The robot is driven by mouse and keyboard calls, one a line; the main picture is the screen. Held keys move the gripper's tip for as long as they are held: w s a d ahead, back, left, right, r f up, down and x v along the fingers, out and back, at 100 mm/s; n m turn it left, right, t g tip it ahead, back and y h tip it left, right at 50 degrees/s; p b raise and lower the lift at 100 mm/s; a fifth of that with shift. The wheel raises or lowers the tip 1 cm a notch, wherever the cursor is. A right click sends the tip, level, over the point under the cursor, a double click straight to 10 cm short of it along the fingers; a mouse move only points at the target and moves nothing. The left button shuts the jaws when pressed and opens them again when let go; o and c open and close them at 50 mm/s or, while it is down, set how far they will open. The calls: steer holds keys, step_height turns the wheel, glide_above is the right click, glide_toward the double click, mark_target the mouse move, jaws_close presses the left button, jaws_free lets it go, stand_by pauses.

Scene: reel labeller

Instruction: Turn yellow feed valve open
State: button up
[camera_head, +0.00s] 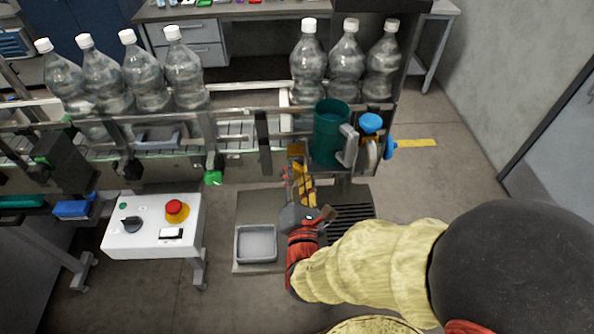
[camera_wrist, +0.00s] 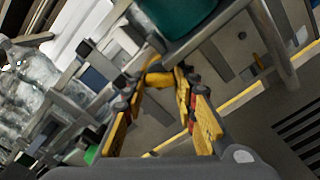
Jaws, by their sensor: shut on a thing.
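The yellow feed valve handle (camera_wrist: 158,80) shows in the wrist view as a short yellow piece between my fingertips, just below the teal tank (camera_wrist: 180,14). My gripper (camera_wrist: 163,82) has yellow fingers with dark joints and is shut on the handle. In the head view my gripper (camera_head: 298,160) reaches up to the front left of the teal tank (camera_head: 331,138). There the handle is hard to tell apart from the yellow fingers. Whether the valve stands open or closed cannot be told.
Clear bottles with white caps (camera_head: 309,60) stand along the conveyor (camera_head: 235,130). A white control box (camera_head: 153,225) with a red button stands at the left. A grey tray (camera_head: 256,243) lies left of my gripper. A blue knob (camera_head: 370,122) is right of the tank.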

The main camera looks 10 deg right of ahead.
steer(key=shift+f+n, duration=0.1)
steer(key=shift+n, duration=0.2)
stand_by(0.4)
steer(key=o, duration=1)
steer(key=shift+o, duration=0.8)
steer(key=s, duration=1.2)
steer(key=shift+a, duration=0.2)
steer(key=shift+d, duration=0.1)
